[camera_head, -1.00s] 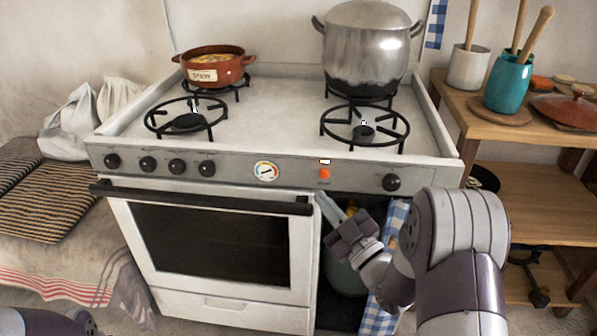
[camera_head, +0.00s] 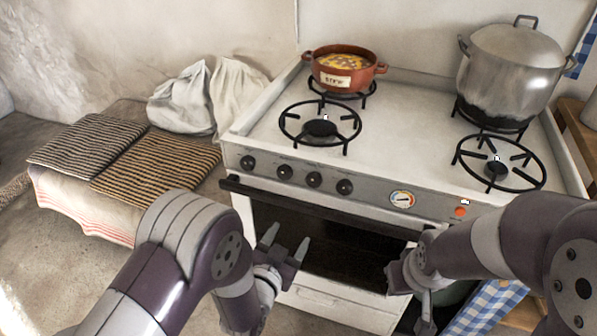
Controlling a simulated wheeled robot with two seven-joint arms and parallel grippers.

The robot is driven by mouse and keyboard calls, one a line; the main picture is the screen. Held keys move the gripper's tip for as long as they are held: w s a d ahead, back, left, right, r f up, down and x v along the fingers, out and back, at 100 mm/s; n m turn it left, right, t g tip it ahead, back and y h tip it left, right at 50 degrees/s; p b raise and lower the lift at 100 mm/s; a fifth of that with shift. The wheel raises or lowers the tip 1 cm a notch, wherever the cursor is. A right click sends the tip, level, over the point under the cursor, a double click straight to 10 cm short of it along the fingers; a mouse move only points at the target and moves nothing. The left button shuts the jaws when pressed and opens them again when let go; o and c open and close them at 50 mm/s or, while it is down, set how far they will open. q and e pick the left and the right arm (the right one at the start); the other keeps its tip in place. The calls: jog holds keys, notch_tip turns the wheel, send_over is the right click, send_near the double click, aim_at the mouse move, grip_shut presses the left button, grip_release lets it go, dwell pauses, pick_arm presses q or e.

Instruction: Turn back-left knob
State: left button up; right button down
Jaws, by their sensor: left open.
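A row of several black knobs sits on the front panel of the white stove (camera_head: 400,105). They run from the leftmost knob (camera_head: 247,162) through the second (camera_head: 284,171) and third (camera_head: 314,179) to the fourth (camera_head: 344,187). I cannot tell from the panel which one serves the back-left burner (camera_head: 340,95). My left gripper (camera_head: 286,248) is open and empty, below the knobs in front of the oven, apart from them. My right gripper (camera_head: 425,308) is lower right by the oven front; its jaws are unclear.
A black oven handle (camera_head: 300,206) runs below the knobs. A brown stew pot (camera_head: 345,70) stands on the back-left burner and a large steel pot (camera_head: 510,70) on the back-right one. A gauge (camera_head: 402,198) and red light (camera_head: 460,211) are farther right. A bench with striped mats (camera_head: 155,165) stands left.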

aim_at(312, 184)
pick_arm(q)
jog(key=w+d+r, duration=0.1)
jog(key=w, duration=0.3)
jog(key=w+d+r+t+b, duration=0.1)
jog(key=w+d, duration=0.1)
jog(key=w, duration=0.2)
jog(key=w+d+r+t, duration=0.1)
jog(key=w+r, duration=0.1)
jog(key=w, duration=0.2)
jog(key=shift+w+d+h, duration=0.2)
jog(key=shift+d+h, duration=0.1)
pick_arm(e)
jog(key=s+f, duration=0.1)
jog(key=s+g, duration=0.1)
jog(key=s+f+g, duration=0.1)
jog(key=s, duration=0.1)
jog(key=shift+s+d+f+m, duration=0.1)
jog(key=shift+d+f+m, duration=0.2)
jog(key=shift+d+m, duration=0.1)
pick_arm(q)
jog(key=shift+c, duration=0.4)
jog(key=shift+b, duration=0.3)
jog(key=c, duration=1)
